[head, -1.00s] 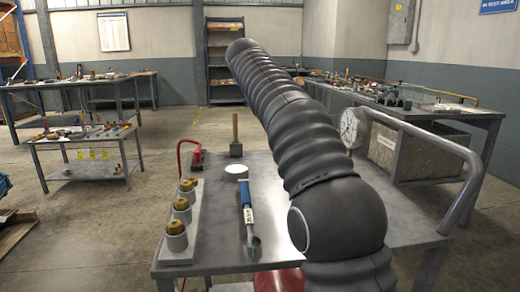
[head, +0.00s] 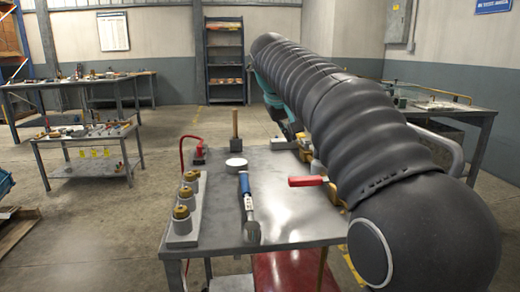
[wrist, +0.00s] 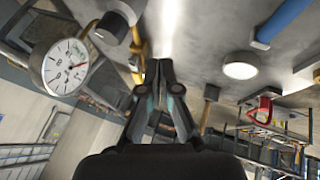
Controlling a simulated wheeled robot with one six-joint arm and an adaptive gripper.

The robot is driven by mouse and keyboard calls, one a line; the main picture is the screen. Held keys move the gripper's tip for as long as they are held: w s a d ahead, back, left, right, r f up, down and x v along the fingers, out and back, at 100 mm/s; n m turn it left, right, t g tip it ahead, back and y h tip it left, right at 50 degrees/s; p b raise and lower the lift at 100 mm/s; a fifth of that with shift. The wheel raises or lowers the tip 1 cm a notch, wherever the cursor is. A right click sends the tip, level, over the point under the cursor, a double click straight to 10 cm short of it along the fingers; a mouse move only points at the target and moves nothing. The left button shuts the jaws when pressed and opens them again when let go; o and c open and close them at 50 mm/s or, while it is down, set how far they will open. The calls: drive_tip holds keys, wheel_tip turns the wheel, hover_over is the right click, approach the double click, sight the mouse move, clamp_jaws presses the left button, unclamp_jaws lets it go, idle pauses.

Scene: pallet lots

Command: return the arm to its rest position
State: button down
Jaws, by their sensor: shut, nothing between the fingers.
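My arm (head: 370,130) reaches from the lower right over the right side of the grey cart top (head: 285,215). In the wrist view my gripper (wrist: 160,64) is shut with its fingertips together and nothing between them. It is over the cart top, apart from the white disc (wrist: 240,66). In the head view a teal part shows beside the far end of the arm, but the fingertips cannot be made out there. A round dial gauge (wrist: 66,68) is left of the gripper in the wrist view; in the head view the arm hides it.
The cart holds a rack (head: 184,228) of brass-topped pieces, a blue-handled tool (head: 246,192), a wooden-handled mallet (head: 235,128), a red clamp (head: 198,152) and a red-handled item (head: 306,181). A bent grey cart handle (head: 440,143) is behind the arm. Open floor lies left.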

drive_tip(key=shift+y, duration=0.4)
drive_tip(key=s+d, duration=0.1)
drive_tip(key=s, duration=0.1)
drive_tip(key=s+d+f, duration=0.1)
drive_tip(key=s, duration=0.2)
drive_tip(key=s+d+f, duration=0.1)
drive_tip(key=s+d, duration=0.1)
drive_tip(key=s, duration=0.1)
drive_tip(key=shift+s+f, duration=0.15)
drive_tip(key=shift+m+g+y, duration=0.3)
drive_tip(key=shift+m+y, duration=0.1)
drive_tip(key=s+f, duration=0.1)
drive_tip(key=s, duration=0.2)
drive_tip(key=s+d+f, duration=0.1)
drive_tip(key=s+f, duration=0.1)
drive_tip(key=s, duration=0.1)
drive_tip(key=s+d+f, duration=0.1)
drive_tip(key=s, duration=0.1)
drive_tip(key=shift+s+d+f, duration=0.25)
drive_tip(key=shift+s+f, duration=0.05)
drive_tip(key=shift+s, duration=0.1)
drive_tip(key=s+d+f+m+y, duration=0.1)
drive_tip(key=s+d+f+m, duration=0.1)
drive_tip(key=s+f, duration=1.4)
drive_tip(key=shift+s+f, duration=0.3)
drive_tip(key=shift+s, duration=0.65)
